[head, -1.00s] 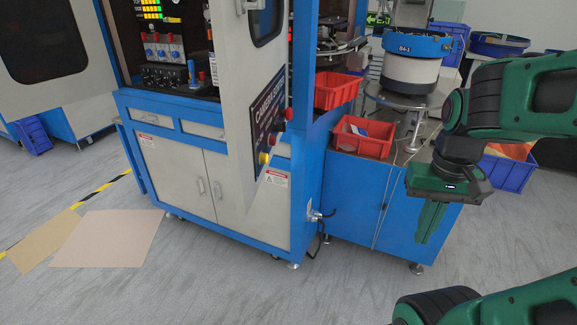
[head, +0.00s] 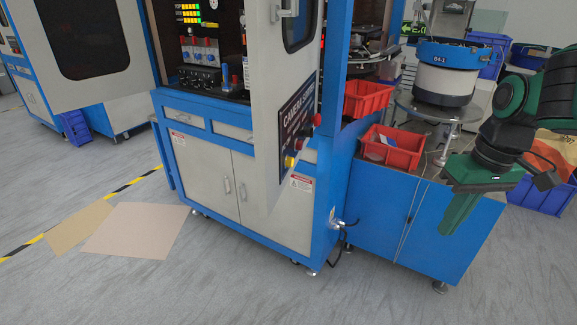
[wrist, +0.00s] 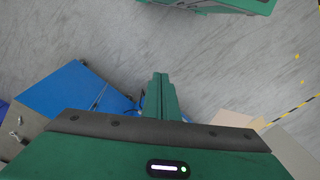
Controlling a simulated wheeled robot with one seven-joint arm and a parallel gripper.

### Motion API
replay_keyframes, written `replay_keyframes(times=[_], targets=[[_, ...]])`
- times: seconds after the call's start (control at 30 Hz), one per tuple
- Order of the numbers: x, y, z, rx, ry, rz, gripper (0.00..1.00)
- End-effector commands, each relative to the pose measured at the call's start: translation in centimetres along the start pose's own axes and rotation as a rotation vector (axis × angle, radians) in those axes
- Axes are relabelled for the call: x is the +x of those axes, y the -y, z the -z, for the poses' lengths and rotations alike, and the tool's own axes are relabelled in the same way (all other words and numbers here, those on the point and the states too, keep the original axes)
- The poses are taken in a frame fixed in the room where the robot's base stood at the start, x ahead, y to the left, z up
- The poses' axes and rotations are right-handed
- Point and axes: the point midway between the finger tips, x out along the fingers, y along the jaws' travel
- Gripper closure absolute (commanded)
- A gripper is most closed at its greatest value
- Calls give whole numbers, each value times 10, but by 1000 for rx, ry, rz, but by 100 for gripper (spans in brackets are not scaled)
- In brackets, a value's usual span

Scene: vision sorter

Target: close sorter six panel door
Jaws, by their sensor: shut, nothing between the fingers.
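The sorter (head: 255,239) is a blue-framed grey machine in the middle of the head view. Its panel door (head: 268,90) is light grey with a dark window, a handle near the top and a dark sign on its right part. The door stands swung out toward me, and the sorter's interior with gauges shows to its left. My gripper (head: 446,226) is at the right of the head view, pointing down, shut and empty, in front of the blue side cabinet and well apart from the door. Its shut fingers also show in the wrist view (wrist: 161,98).
Red bins (head: 393,150) sit right of the sorter, by a white and blue feeder bowl (head: 444,75). A blue cabinet (head: 405,215) stands below. Flat boards (head: 134,230) lie on the floor at left, near yellow-black tape. The floor in front is clear.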

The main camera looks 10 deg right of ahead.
Motion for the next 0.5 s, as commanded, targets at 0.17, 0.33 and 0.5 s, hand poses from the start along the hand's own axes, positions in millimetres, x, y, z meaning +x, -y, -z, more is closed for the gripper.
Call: replay_keyframes(times=[0.17,0.33,0.5], targets=[[-23,64,86,-655,-64,118,100],[-46,131,137,-1300,-175,251,100],[-73,181,159,-1884,-348,374,100]])
